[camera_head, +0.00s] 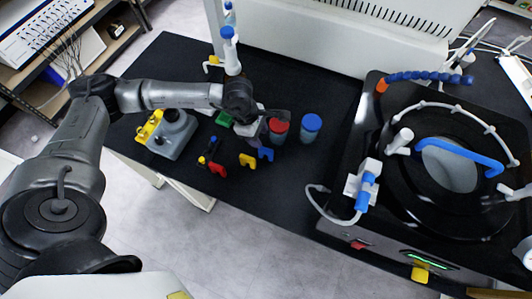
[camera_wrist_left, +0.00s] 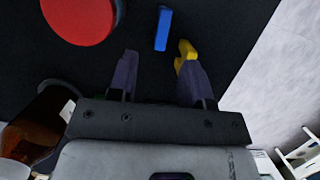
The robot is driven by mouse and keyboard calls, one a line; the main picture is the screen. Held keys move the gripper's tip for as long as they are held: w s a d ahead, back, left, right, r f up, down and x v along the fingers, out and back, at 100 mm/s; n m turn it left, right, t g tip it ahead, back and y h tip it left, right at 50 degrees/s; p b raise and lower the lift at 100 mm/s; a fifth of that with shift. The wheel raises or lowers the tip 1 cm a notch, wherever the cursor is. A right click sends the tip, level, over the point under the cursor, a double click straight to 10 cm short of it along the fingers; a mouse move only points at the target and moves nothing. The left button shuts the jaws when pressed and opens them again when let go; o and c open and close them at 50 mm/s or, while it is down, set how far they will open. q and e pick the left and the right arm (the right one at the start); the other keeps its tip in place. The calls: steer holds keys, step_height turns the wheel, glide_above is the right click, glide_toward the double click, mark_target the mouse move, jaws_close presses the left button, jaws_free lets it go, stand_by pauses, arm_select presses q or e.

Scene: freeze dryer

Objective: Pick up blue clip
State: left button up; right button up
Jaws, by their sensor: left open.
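The blue clip (camera_head: 267,154) lies on the black bench top, right of a yellow clip (camera_head: 247,160) and in front of the red-capped bottle (camera_head: 278,130). In the left wrist view, the blue clip (camera_wrist_left: 162,28) shows as a narrow upright strip beyond the fingertips, between their lines. My left gripper (camera_wrist_left: 157,68) is open and empty. The yellow clip (camera_wrist_left: 187,49) shows by its right fingertip; I cannot tell if they touch. In the head view, the left gripper (camera_head: 261,134) hangs just behind the blue clip, its fingers partly hidden by the wrist. My right gripper is not in view.
A blue-capped bottle (camera_head: 311,127) stands right of the red-capped one. A red clip (camera_head: 217,170) lies left of the yellow clip. A grey and yellow device (camera_head: 172,134) stands left. The freeze dryer (camera_head: 390,225) fills the right.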

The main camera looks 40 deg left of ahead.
mark_target(266, 149)
arm_select(q)
steer(key=shift+b+x, duration=0.35)
steer(key=shift+x, duration=4.6)
steer(key=shift+s+d, duration=0.1)
steer(key=shift+d, duration=0.05)
steer(key=shift+c, duration=0.2)
jaws_close()
